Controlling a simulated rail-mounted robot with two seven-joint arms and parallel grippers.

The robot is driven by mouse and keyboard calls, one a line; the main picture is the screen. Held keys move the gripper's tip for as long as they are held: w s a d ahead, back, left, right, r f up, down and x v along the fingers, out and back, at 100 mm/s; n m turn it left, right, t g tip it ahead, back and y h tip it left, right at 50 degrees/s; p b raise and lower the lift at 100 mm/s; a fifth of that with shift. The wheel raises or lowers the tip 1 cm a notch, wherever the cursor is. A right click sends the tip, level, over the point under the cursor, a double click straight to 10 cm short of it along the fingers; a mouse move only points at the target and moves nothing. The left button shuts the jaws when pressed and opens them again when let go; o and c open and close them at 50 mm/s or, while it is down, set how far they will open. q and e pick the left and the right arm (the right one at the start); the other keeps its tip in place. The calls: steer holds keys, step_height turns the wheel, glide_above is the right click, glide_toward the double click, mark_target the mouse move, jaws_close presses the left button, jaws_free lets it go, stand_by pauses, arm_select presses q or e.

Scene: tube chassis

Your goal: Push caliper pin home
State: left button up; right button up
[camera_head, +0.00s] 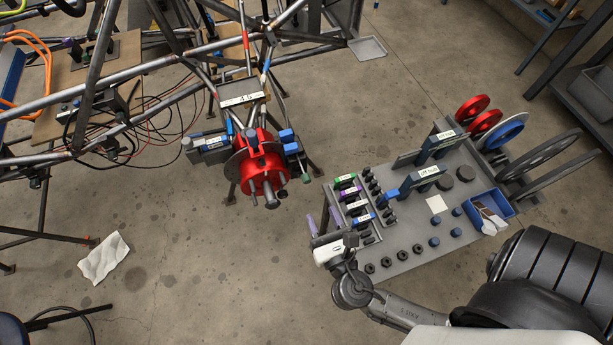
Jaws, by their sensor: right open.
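A red hub (262,178) with a grey brake disc (238,168) is mounted on the tube chassis (150,66), below a small panel marked 4.5 (241,99). A grey and blue block (212,144) sits to its left. A blue and dark part, perhaps the caliper (289,143), sits at its right side. The caliper pin is too small to tell apart here. My right gripper (322,238) is open, beside the left front corner of the parts cart, apart from the hub. Whether anything lies between its fingers is unclear. My left gripper is out of view.
The grey cart (405,257) carries labelled holders, dark nuts, a blue tray (488,212) and wheels at its right. A purple-tipped part (311,225) stands near my right gripper. Bare floor separates cart and hub. Cables (120,130) hang at left; a white cloth (103,257) lies on the floor.

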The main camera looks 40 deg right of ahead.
mark_target(308, 182)
steer(key=b+x, duration=0.1)
steer(key=x, duration=1)
steer(key=shift+w+d, duration=0.15)
jaws_close()
